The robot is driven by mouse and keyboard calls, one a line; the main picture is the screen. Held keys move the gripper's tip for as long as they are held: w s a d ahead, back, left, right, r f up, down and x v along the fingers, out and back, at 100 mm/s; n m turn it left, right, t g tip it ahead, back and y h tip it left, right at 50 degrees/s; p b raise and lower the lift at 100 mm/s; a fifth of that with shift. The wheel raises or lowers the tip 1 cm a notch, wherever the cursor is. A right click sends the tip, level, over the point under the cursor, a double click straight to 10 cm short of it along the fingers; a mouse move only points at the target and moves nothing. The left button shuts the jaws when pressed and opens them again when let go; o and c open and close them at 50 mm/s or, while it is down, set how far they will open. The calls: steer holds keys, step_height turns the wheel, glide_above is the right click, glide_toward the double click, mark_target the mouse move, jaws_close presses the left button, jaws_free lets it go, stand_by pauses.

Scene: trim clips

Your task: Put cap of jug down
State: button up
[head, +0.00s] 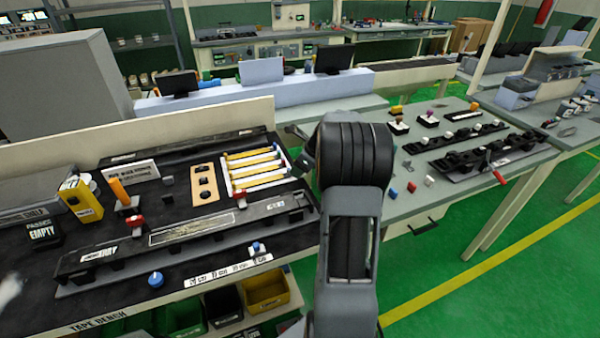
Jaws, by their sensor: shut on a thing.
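My arm rises through the middle of the head view. Its dark end hides what lies behind it, and I cannot see my gripper's fingertips or anything held in them. A yellow upright container (80,199) with a dark label stands at the left of the black-topped bench; I cannot tell whether it is the jug. No cap can be clearly made out. A small round blue piece (156,279) lies near the bench's front edge; I cannot tell what it is.
A long black fixture rail (191,237) crosses the bench. Behind it is a white rack of yellow-and-white sticks (256,168). An orange-handled tool (120,190) stands near the container. A grey table (415,175) at right holds more black fixtures.

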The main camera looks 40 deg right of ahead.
steer(key=shift+f, duration=1)
steer(key=shift+f, duration=0.1)
steer(key=shift+f, duration=0.4)
steer(key=o, duration=0.9)
steer(key=shift+r, duration=0.1)
